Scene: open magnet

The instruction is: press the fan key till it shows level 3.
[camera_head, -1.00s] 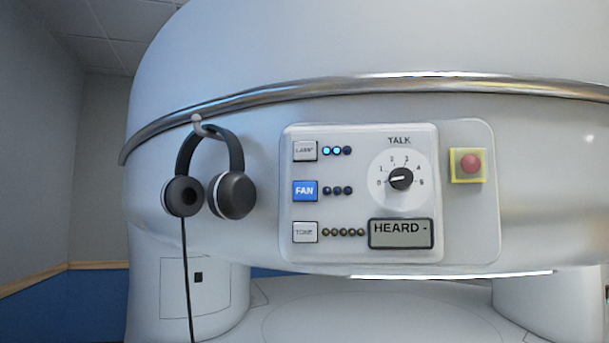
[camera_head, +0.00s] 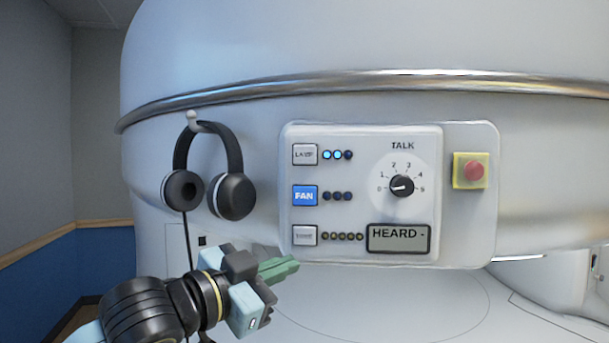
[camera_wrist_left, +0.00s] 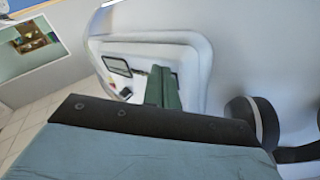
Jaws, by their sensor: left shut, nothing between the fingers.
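The blue FAN key (camera_head: 304,195) sits in the left column of the control panel (camera_head: 460,230), between the LAMP key (camera_head: 304,154) above and another grey key (camera_head: 304,235) below. The fan lights (camera_head: 337,196) beside it are all dark. My left gripper (camera_head: 292,266) is shut and empty, its green fingers pointing right, below the panel's lower left corner and apart from the FAN key in the picture. In the left wrist view its green fingers (camera_wrist_left: 162,88) cover part of the panel, and the FAN key cannot be made out. My right gripper is not in view.
Headphones (camera_head: 232,196) hang on a hook left of the panel, with a cord running down. A TALK dial (camera_head: 402,186), a HEARD display (camera_head: 398,238) and a red button on yellow (camera_head: 473,170) share the panel. A metal rail (camera_head: 400,82) runs above.

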